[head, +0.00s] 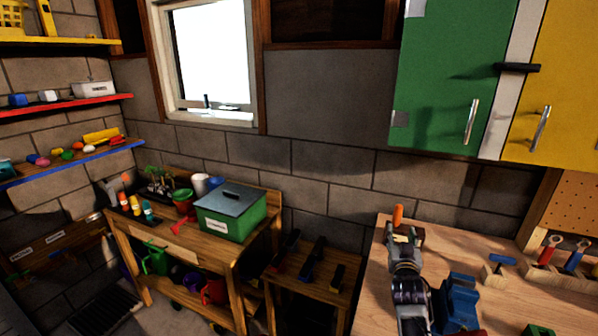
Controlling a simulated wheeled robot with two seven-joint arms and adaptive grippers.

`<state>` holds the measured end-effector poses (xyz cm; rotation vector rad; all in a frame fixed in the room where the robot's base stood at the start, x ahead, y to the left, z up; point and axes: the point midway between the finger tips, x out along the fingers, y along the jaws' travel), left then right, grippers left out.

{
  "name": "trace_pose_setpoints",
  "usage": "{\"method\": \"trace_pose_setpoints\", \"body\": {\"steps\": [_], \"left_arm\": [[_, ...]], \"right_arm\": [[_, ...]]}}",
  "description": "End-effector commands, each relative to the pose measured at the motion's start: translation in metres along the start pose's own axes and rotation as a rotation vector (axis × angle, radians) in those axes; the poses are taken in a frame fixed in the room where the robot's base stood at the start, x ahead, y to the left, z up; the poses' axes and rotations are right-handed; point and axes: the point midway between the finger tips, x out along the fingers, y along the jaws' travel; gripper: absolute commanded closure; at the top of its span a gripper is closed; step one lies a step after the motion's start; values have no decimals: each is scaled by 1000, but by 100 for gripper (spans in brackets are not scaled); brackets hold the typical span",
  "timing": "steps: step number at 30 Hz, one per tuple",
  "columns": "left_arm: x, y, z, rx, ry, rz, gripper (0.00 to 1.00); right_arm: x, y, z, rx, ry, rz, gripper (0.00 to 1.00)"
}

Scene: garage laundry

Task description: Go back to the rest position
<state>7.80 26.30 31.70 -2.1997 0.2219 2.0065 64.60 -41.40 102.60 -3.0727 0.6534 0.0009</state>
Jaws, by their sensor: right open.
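My right gripper (404,241) is open above the left part of the wooden workbench (460,245). Its arm comes up from the bottom edge of the head view. An orange handle (397,214) shows just beyond the fingers; I cannot tell whether they touch it. Its lower part is hidden behind the gripper. My left gripper is not in view.
A blue vise (459,295) stands close to the right of my arm. A tool rack (560,270) is further right. Green (450,70) and yellow (560,90) cabinets hang above. A potting table with a green box (232,218) and a low stool (310,275) are left.

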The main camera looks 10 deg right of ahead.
Motion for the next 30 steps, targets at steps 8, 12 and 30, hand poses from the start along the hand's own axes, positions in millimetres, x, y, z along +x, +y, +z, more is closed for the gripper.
{"method": "trace_pose_setpoints", "body": {"steps": [8, 12, 30], "left_arm": [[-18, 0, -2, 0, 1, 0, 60], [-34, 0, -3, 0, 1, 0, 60], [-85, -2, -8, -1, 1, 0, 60]], "right_arm": [[0, 0, -19, 0, 0, 0, 51], [0, 0, -34, 0, 0, 0, 51], [0, 0, -86, 0, 0, 0, 51]]}}
